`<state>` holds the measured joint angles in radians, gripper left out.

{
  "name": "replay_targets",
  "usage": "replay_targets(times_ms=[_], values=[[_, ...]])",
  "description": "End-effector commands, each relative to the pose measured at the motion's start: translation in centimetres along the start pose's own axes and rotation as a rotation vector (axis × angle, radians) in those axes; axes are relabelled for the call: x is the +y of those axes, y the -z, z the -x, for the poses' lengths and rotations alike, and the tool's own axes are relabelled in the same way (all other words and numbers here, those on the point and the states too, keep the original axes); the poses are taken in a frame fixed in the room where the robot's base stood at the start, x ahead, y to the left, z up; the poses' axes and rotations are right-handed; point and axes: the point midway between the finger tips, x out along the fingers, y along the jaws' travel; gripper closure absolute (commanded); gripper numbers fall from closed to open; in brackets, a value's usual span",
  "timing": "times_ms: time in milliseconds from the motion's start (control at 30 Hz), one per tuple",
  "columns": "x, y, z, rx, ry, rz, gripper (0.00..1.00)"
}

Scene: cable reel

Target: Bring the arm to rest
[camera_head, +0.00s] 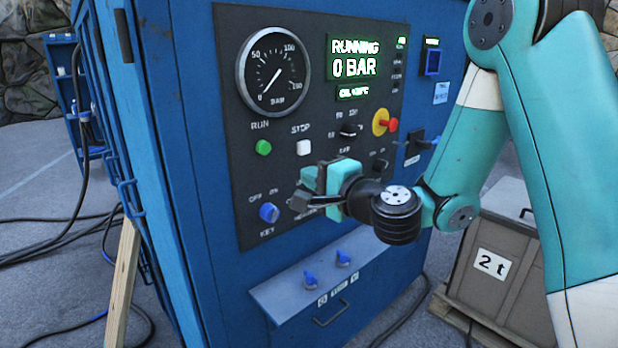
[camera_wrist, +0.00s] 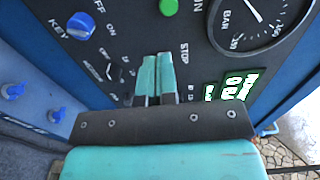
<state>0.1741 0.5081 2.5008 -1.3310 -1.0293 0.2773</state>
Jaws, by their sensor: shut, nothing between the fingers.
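My gripper (camera_head: 304,198) is in front of the lower part of a dark control panel (camera_head: 218,62) on a blue cabinet. In the wrist view its two teal fingers (camera_wrist: 156,80) lie side by side, shut and empty. The fingers point at the panel near the STOP label. I cannot tell whether they touch it. My arm reaches in from the right, and my gripper hides part of the panel's lower controls.
The panel carries a pressure gauge (camera_head: 273,75), a display (camera_head: 354,57) reading RUNNING 0 BAR, a green button (camera_head: 263,148), a white button (camera_head: 304,147), a red knob (camera_head: 391,125) and a blue key switch (camera_head: 269,212). A ledge (camera_head: 290,294) with blue valves juts out below. A 2 t crate (camera_head: 476,282) stands right.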

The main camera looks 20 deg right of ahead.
Motion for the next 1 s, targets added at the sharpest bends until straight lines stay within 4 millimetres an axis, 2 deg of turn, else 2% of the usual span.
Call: replay_targets(times_ms=[167,267,367,433,500,600,700,800,900,1000], values=[[-0.1,-0.2,0.0,-0.007,0.0,0.005,1.0],[-0.6,-2.0,0.1,-0.081,-0.006,0.058,1.0],[-1.3,-6.4,1.0,-0.266,-0.032,0.195,1.0],[-1.5,-10.3,2.5,-0.442,-0.068,0.338,1.0],[-1.0,-13.8,4.9,-0.627,-0.122,0.501,1.0],[0.2,-17.0,9.2,-0.868,-0.224,0.727,1.0],[1.5,-17.9,13.7,-1.067,-0.349,0.925,1.0],[2.3,-17.4,17.8,-1.214,-0.478,1.076,1.0],[2.5,-16.4,20.9,-1.311,-0.59,1.168,1.0],[2.6,-15.5,22.9,-1.366,-0.666,1.214,1.0]])
